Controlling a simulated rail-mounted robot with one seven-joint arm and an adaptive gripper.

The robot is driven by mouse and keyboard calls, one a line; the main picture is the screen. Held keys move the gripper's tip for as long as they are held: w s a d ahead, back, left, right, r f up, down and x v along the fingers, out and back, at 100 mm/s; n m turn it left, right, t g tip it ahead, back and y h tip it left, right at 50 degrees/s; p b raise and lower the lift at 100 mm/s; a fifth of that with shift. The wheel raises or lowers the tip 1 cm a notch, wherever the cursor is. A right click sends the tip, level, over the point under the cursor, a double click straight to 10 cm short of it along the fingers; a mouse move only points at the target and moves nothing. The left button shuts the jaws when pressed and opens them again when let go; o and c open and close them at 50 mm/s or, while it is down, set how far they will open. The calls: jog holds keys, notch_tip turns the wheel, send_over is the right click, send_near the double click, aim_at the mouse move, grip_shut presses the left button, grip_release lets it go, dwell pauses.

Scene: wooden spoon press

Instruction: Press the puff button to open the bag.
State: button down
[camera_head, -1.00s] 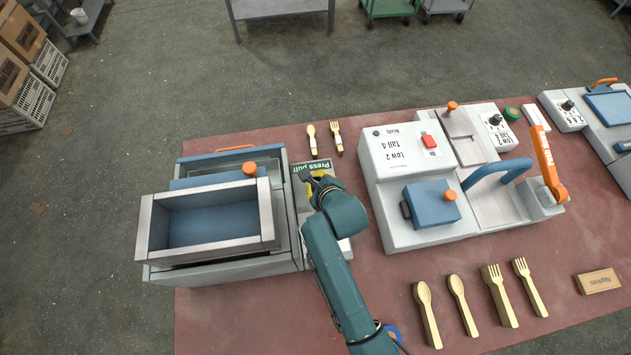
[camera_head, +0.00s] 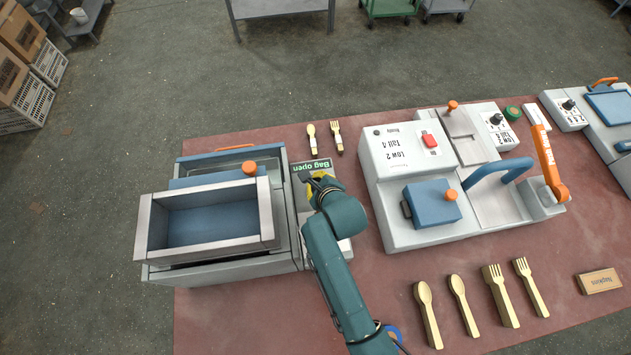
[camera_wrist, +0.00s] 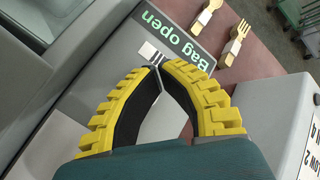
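The green-lettered sign (camera_head: 313,167) on the bag machine (camera_head: 160,262) reads "Bag open"; it also shows in the wrist view (camera_wrist: 172,35). My gripper (camera_head: 318,183) points down over the grey panel beside the sign. In the wrist view its yellow ridged fingers (camera_wrist: 156,68) meet at the tips, with nothing seen between them. The tips are at a small pale block (camera_wrist: 148,53) on the panel, just below the sign. The puff button cannot be made out for certain; my fingers may cover it. I cannot tell whether the tips touch the panel.
A press machine (camera_head: 410,235) with a blue block and an orange lever (camera_head: 549,165) stands right of my arm. A small spoon (camera_head: 312,138) and fork (camera_head: 337,136) lie behind the panel. Larger wooden cutlery (camera_head: 428,314) and a napkin block (camera_head: 598,281) lie at the front right.

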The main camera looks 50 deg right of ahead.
jog(key=shift+r+p, duration=0.85)
jog(key=shift+p, duration=0.05)
notch_tip(320, 180, up, 5)
jog(key=p, duration=0.5)
jog(key=shift+r, duration=0.15)
